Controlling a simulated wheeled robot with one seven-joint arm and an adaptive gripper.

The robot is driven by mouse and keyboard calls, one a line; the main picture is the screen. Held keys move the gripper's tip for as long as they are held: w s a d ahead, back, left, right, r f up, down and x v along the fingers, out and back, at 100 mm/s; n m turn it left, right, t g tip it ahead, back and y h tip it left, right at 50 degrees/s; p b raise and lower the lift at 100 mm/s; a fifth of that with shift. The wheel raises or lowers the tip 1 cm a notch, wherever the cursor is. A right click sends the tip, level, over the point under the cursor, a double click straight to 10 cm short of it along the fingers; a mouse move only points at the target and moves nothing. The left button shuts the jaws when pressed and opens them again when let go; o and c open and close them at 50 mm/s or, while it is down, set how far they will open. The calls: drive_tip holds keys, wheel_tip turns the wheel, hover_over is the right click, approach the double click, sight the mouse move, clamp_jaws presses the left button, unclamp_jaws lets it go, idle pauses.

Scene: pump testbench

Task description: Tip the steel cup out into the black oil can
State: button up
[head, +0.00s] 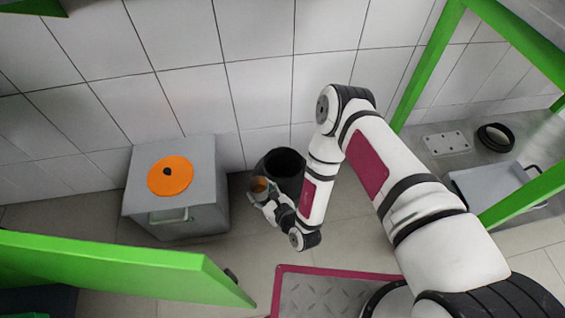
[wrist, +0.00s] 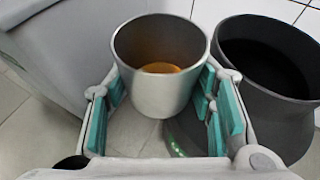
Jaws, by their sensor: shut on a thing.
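The steel cup (wrist: 150,95) is held upright between the teal finger pads of my gripper (wrist: 163,112) in the wrist view. Amber liquid shows at the bottom of the cup. In the head view the cup (head: 260,187) is small, at the end of my arm, with my gripper (head: 268,200) shut on it. The black oil can (head: 285,165) stands on the floor by the wall, its round mouth open upward. In the wrist view the can (wrist: 285,120) is just right of the cup, and its inside is dark. The cup is beside the can's mouth, not over it.
A grey box (head: 212,190) with an orange disc (head: 170,175) on top stands left of the can. A green rail (head: 120,268) crosses the lower left. A green frame (head: 425,70) and a metal bench (head: 450,165) are at the right. The tiled wall is close behind the can.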

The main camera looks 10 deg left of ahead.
sight(257, 178)
drive_tip(key=shift+m+g, duration=0.6)
drive_tip(key=shift+m, duration=0.1)
drive_tip(key=shift+w+d+r+p, duration=0.2)
drive_tip(key=shift+r+p, duration=0.2)
drive_tip(key=shift+r, duration=0.35)
drive_tip(key=shift+w+d+r+p, duration=0.15)
drive_tip(key=shift+r+p, duration=0.25)
drive_tip(key=shift+r, duration=0.3)
drive_tip(key=shift+w+d+r+p, duration=0.1)
drive_tip(key=shift+w+r+p, duration=0.1)
drive_tip(key=shift+r+p, duration=0.4)
drive_tip(key=shift+w+d+r+m+g+y, duration=0.2)
drive_tip(key=shift+w+r+m+g, duration=0.1)
drive_tip(key=shift+r, duration=0.25)
drive_tip(key=shift+w+d+r+m+g+y, duration=0.1)
drive_tip(key=shift+w+r+m+g+y, duration=0.15)
drive_tip(key=shift+r, duration=0.3)
drive_tip(key=m+g+b, duration=0.1)
drive_tip(key=w+d+r+m+g+y, duration=0.1)
drive_tip(key=w+m+g+b, duration=0.1)
drive_tip(key=shift+w+d+r+m+y+b, duration=0.15)
drive_tip(key=shift+w+r+m+y+b, duration=0.1)
drive_tip(key=shift+m+b, duration=0.1)
drive_tip(key=shift+f+m+g+y+b, duration=0.3)
drive_tip(key=shift+f+m+g+b, duration=0.15)
drive_tip(key=shift+b, duration=0.25)
drive_tip(key=shift+w+r+m+g+y+b, duration=0.15)
drive_tip(key=shift+m+g+y+b, duration=0.15)
drive_tip(key=shift+m, duration=0.25)
